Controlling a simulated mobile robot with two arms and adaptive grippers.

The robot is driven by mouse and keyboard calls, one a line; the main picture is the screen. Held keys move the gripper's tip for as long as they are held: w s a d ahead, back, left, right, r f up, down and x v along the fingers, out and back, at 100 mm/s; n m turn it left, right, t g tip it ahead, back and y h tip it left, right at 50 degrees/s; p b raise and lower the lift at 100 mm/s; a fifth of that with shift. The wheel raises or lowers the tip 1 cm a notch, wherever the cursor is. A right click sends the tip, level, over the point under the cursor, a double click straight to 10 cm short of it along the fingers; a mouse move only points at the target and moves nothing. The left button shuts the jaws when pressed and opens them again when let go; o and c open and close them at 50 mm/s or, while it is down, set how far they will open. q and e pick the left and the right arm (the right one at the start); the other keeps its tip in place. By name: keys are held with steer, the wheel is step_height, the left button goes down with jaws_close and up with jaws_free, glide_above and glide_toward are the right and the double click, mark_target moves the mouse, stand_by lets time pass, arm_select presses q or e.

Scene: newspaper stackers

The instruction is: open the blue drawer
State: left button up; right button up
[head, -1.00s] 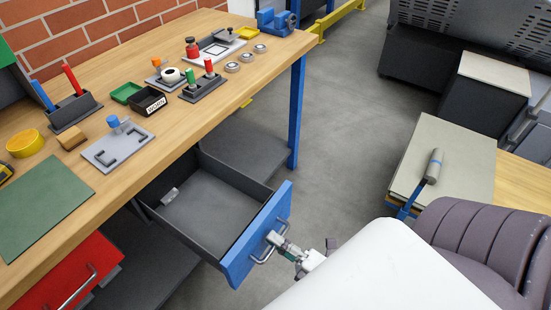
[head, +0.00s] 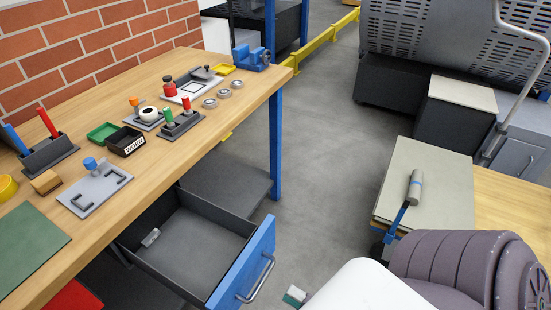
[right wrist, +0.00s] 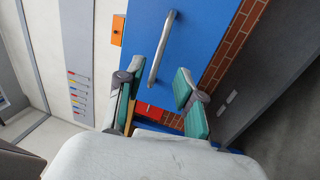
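The blue drawer (head: 244,266) under the workbench is pulled well out, and its dark tray shows a small light-coloured item inside. Its metal handle (head: 256,279) is free in the head view. My right gripper (head: 294,296) is just to the right of the handle, apart from it, and mostly hidden by my white arm. In the right wrist view my right gripper (right wrist: 158,84) has its fingers spread and empty. The handle (right wrist: 161,48) on the blue front (right wrist: 195,35) lies ahead of the gap between them. My left gripper is not in view.
The wooden workbench (head: 75,255) holds trays, tools and a blue vise (head: 252,57). A blue table leg (head: 275,145) stands behind the drawer. A red drawer (head: 73,297) is at lower left. Grey floor (head: 325,150) is clear to the right.

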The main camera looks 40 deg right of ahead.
steer(key=shift+v, duration=1.75)
